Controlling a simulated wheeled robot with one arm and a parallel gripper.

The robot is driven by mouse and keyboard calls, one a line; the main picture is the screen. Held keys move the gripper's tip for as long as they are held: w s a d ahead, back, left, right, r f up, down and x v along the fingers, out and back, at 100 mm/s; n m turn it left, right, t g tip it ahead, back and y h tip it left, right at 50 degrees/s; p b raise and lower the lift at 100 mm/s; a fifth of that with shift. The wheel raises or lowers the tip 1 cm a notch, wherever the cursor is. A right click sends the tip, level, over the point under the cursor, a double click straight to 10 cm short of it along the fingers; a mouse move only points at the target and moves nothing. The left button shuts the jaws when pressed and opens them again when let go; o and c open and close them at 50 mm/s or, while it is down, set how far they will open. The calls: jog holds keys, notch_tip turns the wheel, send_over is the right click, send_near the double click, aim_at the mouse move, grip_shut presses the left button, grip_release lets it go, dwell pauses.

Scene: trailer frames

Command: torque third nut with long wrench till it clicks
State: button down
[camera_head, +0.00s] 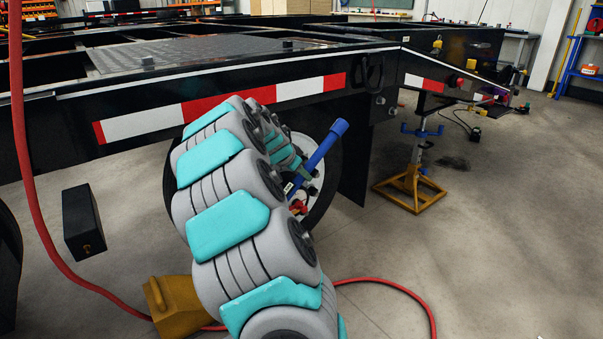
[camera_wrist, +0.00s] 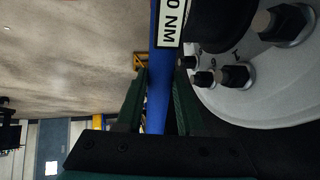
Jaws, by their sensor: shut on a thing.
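The long wrench is a blue bar (camera_head: 322,153) slanting up to the right in front of the wheel in the head view. My gripper (camera_wrist: 160,75) is shut on the blue wrench (camera_wrist: 157,105), its dark green fingers on either side of the shaft. A white label ending in "0 NM" shows on the shaft above the fingers. The wheel's pale rim (camera_wrist: 270,95) carries dark nuts on studs, among them one nut (camera_wrist: 236,77) and another at upper right (camera_wrist: 285,22). The wrench's working end is hidden, so I cannot tell which nut it is on.
The black trailer frame (camera_head: 230,85) with red-white tape runs above the wheel (camera_head: 328,185). A red hose (camera_head: 50,230) hangs at left and crosses the floor. A yellow chock (camera_head: 178,305) lies at lower left. A yellow-blue jack stand (camera_head: 412,185) stands right.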

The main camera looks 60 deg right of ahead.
jog(key=shift+w+a+r+g+h+b, duration=0.2)
jog(key=shift+a+r+h+b, duration=0.35)
jog(key=shift+b, duration=0.85)
jog(key=shift+w+a+r+g+h+b, duration=0.15)
jog(key=shift+a+r+h+b, duration=0.35)
jog(key=shift+b, duration=0.85)
dwell(0.6)
jog(key=shift+s+a+b, duration=0.2)
jog(key=shift+s+a, duration=0.1)
jog(key=shift+s, duration=0.55)
jog(key=shift+s+a+b, duration=0.15)
jog(key=shift+s+a, duration=0.15)
jog(key=shift+s, duration=0.6)
jog(key=shift+s+a+b, duration=0.2)
jog(key=shift+s+a, duration=0.1)
jog(key=shift+s, duration=0.65)
